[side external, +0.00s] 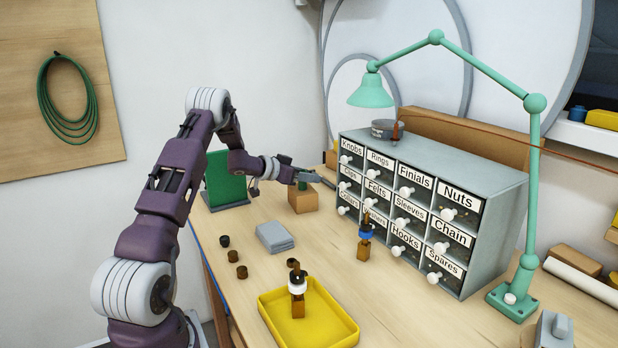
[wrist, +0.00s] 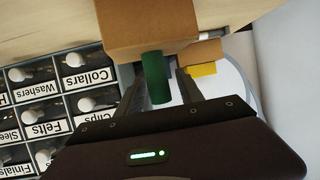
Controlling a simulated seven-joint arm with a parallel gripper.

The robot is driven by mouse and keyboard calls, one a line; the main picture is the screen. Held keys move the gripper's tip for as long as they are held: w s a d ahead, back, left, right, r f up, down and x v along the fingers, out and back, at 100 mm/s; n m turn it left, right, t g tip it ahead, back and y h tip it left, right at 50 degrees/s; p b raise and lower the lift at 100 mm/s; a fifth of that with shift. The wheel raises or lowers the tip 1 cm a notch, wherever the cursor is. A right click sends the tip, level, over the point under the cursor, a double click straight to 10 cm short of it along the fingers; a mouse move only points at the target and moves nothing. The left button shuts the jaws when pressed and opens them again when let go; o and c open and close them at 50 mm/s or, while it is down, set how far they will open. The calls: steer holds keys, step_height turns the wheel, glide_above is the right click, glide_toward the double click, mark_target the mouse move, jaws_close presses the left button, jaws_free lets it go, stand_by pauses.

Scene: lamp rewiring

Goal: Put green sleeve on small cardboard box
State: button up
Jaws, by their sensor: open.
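The small cardboard box (side external: 304,201) stands on the bench near the left end of the drawer cabinet; in the wrist view the box (wrist: 148,28) is at the top. The green sleeve (side external: 303,186) is upright on top of the box. In the wrist view the sleeve (wrist: 156,80) is a short green cylinder reaching out from the box face. My gripper (side external: 306,177) is at the box top. Its fingers (wrist: 161,80) are open, one on each side of the sleeve. I cannot tell whether either finger touches it.
The labelled drawer cabinet (side external: 440,205) stands close to the right of the box. A green upright panel (side external: 226,178) is to the left. A grey block (side external: 274,237), several dark rings (side external: 237,257) and a yellow tray (side external: 327,327) lie nearer. A green lamp (side external: 533,180) stands at right.

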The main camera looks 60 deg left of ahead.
steer(key=v, duration=1.1)
steer(key=w+d+r+y, duration=0.4)
steer(key=d+r, duration=0.2)
steer(key=r, duration=0.4)
steer(key=s+d+r+n+g, duration=0.1)
steer(key=s+d+r, duration=0.15)
steer(key=d, duration=0.35)
steer(key=s+d+r+n+g, duration=0.1)
steer(key=s+d+r+g, duration=0.15)
steer(key=d, duration=0.45)
steer(key=s+d+f+m+g+h, duration=0.1)
steer(key=s+d+f+g+h, duration=0.1)
steer(key=s+d, duration=0.9)
steer(key=s+d+f+m+g+h, duration=0.2)
steer(key=s+d+f+h, duration=0.1)
steer(key=s+d, duration=0.9)
steer(key=shift+f+h, duration=0.3)
steer(key=shift+f, duration=0.45)
